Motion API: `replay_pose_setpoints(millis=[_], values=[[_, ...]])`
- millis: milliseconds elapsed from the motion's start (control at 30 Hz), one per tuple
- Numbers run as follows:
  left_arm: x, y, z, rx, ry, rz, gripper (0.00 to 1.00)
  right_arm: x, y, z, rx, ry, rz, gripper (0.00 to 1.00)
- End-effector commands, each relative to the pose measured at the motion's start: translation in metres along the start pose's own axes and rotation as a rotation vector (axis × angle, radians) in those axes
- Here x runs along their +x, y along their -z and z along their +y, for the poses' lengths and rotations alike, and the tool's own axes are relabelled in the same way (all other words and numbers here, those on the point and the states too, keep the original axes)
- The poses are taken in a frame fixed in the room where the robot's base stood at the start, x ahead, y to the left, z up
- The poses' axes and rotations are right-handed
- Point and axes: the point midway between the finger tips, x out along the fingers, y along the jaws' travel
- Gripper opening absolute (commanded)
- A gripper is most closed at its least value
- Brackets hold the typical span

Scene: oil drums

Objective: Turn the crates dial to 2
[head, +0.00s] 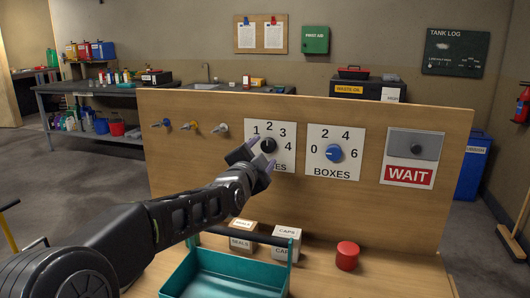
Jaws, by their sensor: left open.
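The crates dial is a black knob (268,146) on a white plate (284,133) numbered 1 to 4, on the upright wooden panel (200,115). Its lower label is partly hidden by my gripper, with only its last letters showing. My left gripper (256,157) is open, with its fingertips in front of the plate, close to the knob's lower side. I cannot tell whether it touches the knob or where the knob points. My right gripper is not in view.
To the right are a blue boxes dial (334,153) and a grey switch plate over a red WAIT sign (409,174). Small toggles (191,128) are at left. Below stand a teal tray (225,262), small cartons (286,240) and a red cylinder (347,255).

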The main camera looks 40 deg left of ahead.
Motion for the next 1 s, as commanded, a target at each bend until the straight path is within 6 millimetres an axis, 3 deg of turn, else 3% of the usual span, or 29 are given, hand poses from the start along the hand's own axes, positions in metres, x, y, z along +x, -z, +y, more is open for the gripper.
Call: replay_pose_setpoints(millis=[100, 300, 867, 1000], values=[[-0.022, -0.001, 0.0, 0.0, 0.002, 0.001, 0.58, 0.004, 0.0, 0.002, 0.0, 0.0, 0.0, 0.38], [-0.043, 0.0, 0.0, 0.0, 0.0, 0.0, 0.58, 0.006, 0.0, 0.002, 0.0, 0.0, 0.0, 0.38], [-0.045, 0.0, 0.0, 0.0, 0.0, 0.0, 0.58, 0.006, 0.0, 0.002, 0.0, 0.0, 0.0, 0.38], [-0.045, 0.005, -0.007, 0.0, 0.0, 0.0, 0.58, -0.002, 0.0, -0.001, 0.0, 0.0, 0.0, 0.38]])
